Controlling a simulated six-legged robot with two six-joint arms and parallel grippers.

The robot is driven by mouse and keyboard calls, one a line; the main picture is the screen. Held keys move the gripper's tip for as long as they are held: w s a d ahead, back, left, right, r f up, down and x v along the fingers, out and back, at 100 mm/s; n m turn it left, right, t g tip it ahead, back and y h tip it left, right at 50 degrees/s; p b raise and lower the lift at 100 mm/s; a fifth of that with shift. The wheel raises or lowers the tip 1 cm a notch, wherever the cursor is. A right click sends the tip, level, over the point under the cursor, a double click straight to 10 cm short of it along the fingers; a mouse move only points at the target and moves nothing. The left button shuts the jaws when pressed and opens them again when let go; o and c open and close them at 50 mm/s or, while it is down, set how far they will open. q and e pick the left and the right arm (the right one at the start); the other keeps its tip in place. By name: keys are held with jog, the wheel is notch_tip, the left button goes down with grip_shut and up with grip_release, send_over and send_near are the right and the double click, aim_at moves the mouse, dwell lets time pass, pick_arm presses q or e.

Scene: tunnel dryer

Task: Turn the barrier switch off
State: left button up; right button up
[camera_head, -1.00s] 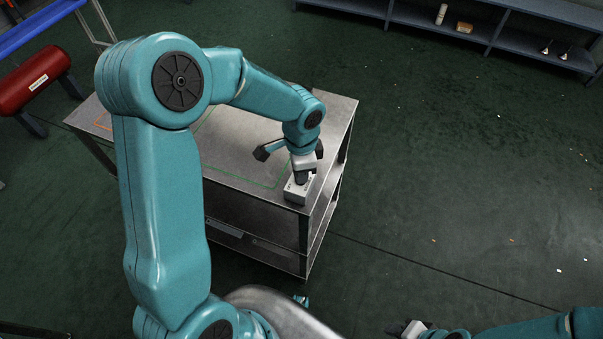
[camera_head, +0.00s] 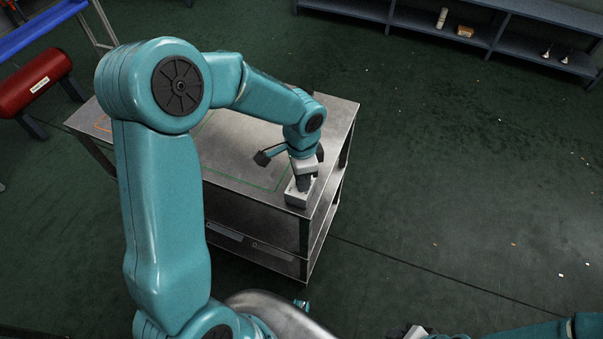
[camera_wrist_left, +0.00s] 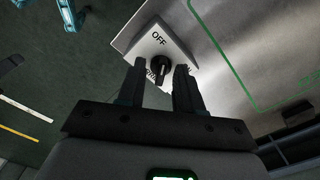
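The barrier switch is a pale box (camera_head: 297,198) with a black rotary knob (camera_wrist_left: 159,69), at the near right corner of the metal table. In the left wrist view its plate (camera_wrist_left: 153,44) reads OFF at the far side, and other lettering is partly hidden by my fingers. My left gripper (camera_head: 302,184) points down right above the box. In the wrist view its two dark fingers (camera_wrist_left: 158,80) stand apart, with the knob between and just beyond their tips; contact cannot be told. My right gripper (camera_head: 414,333) is cut off at the bottom edge.
The metal table (camera_head: 235,148) has green and orange outlines on its top. A low shelf (camera_head: 478,36) with small items is at the back. The dark floor at the right is mostly clear.

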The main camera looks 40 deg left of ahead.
pick_arm(q)
notch_tip(320, 180, up, 16)
jog(key=p, duration=0.1)
jog(key=shift+r, duration=0.15)
dwell(0.5)
jog(key=s+d+f+n+h, duration=0.2)
jog(key=d+f, duration=0.3)
jog(key=f, duration=0.6)
jog(key=s+d+f+n+h, duration=0.15)
jog(key=d+f, duration=0.45)
jog(key=f, duration=0.6)
jog(key=s+d+f+n, duration=0.4)
jog(key=s+f+n, duration=0.2)
jog(key=s+f, duration=0.4)
jog(key=shift+s+f+n, duration=0.2)
jog(key=shift+s+n, duration=0.15)
jog(key=shift+s, duration=0.25)
jog(key=shift+w+d+h, duration=0.1)
jog(key=shift+h, duration=0.15)
